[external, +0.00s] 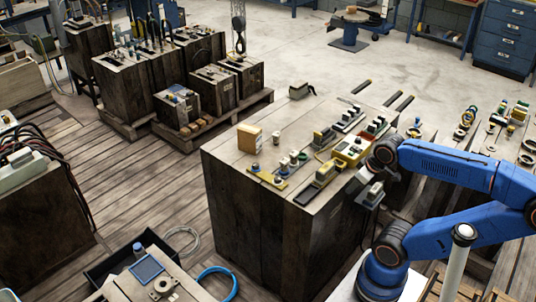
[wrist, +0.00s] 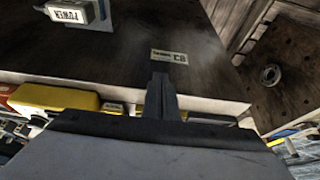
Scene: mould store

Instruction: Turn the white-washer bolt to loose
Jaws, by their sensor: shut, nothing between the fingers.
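In the external view a yellow plate (external: 267,176) lies near the front left part of the dark wooden block's top (external: 225,150). Small bolt-like fittings (external: 293,157) stand on and beside it, some pale and some greenish. They are too small to tell which has the white washer. My gripper (external: 374,192) is at the block's right edge, to the right of these fittings and apart from them. In the wrist view my gripper (wrist: 161,85) shows its fingers together and empty, close to a small label (wrist: 169,57) on a dark surface. No bolt can be made out there.
A yellow control box (external: 352,150) and several switch-like devices stand between my gripper and the fittings. A tan box (external: 249,137) stands at the block's left. In the wrist view a white POWER-marked block (wrist: 68,13) and a yellow housing (wrist: 52,98) show.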

